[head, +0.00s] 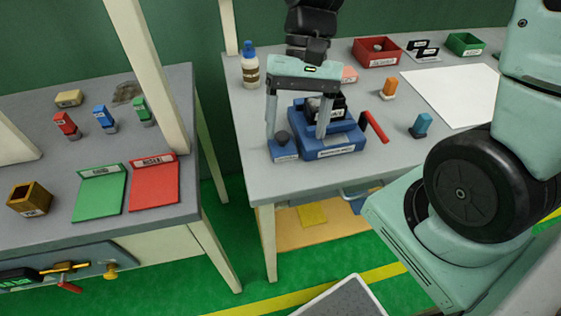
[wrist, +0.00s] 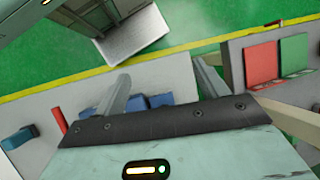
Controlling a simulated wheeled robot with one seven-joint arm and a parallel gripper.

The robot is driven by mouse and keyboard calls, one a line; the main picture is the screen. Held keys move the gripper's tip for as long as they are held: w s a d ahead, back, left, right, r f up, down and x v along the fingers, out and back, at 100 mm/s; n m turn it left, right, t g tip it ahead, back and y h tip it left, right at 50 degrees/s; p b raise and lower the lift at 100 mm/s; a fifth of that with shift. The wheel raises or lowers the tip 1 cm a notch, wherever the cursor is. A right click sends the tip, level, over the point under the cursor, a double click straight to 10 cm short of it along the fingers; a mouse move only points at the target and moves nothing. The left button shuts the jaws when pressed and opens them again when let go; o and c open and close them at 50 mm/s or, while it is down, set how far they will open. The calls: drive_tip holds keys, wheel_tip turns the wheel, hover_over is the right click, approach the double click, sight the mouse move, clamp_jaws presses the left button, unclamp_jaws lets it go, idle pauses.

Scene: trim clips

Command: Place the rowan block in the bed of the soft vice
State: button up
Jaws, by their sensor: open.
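My gripper (head: 296,136) points down in front of a blue vice (head: 318,152) on the right bench, its two fingers wide apart with nothing seen between them. In the head view the fingers partly cover the vice, which has a dark labelled part (head: 334,104) on top. I cannot tell whether the fingers touch it. In the wrist view the gripper (wrist: 160,72) is open, with blue vice parts (wrist: 138,104) behind the left finger.
A red bar (head: 375,126), a blue piece (head: 421,125) and an orange piece (head: 389,88) are right of the vice. Red (head: 377,52) and green bins (head: 465,44) are at the back. A post (head: 148,75) rises from the left bench.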

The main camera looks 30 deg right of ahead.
drive_tip(key=s+a+r+n+t+h, duration=0.2)
drive_tip(key=s+a+n+t+h, duration=0.1)
drive_tip(key=s+a+n, duration=0.5)
drive_tip(key=n+t, duration=0.1)
drive_tip(key=n, duration=0.2)
drive_tip(key=shift+s, duration=0.1)
idle(0.7)
